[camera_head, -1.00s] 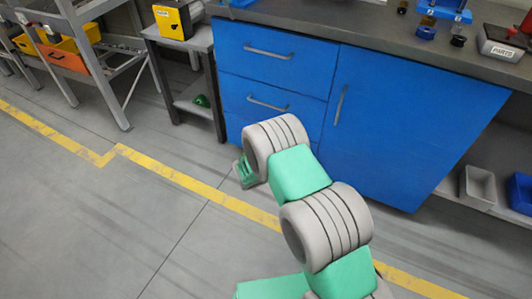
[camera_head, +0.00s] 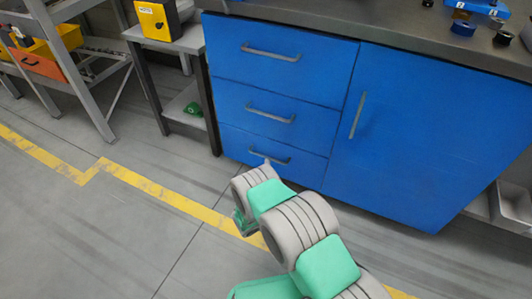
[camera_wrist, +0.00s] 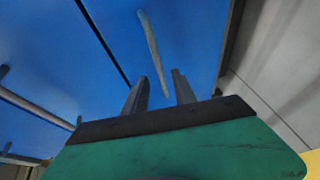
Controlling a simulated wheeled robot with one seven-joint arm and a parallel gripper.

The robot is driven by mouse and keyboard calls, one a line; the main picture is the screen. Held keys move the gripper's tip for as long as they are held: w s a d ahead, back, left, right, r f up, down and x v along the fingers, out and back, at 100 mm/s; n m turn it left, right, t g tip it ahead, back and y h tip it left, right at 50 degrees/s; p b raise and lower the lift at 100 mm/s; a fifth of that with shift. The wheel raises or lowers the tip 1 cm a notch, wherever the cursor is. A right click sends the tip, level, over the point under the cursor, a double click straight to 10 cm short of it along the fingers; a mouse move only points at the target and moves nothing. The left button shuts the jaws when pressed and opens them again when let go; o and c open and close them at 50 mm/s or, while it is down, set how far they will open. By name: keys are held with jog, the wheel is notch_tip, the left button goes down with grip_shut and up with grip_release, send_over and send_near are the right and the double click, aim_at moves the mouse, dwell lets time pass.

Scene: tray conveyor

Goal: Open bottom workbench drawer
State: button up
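The bottom workbench drawer (camera_head: 235,143) is the lowest of three blue drawers, and its front looks flush and shut. Its grey bar handle (camera_head: 270,156) is partly covered by my arm in the head view. In the wrist view the bottom drawer front (camera_wrist: 190,35) fills the upper middle. Its handle (camera_wrist: 151,45) runs down toward my gripper (camera_wrist: 160,77), its lower end showing between the two fingers. My gripper is open, fingers apart, and does not visibly touch the handle. How far the fingertips are from it is unclear. In the head view the fingers are hidden behind my arm.
The middle drawer handle (camera_head: 270,112) and top drawer handle (camera_head: 270,52) are above. A blue cabinet door (camera_head: 420,130) is at right. A grey side table (camera_head: 165,90) stands at left. The floor (camera_head: 120,230) in front is clear, with a yellow line.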

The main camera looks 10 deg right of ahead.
jog(key=b+x, duration=0.2)
jog(key=x, duration=0.5)
grip_shut()
dwell(1.2)
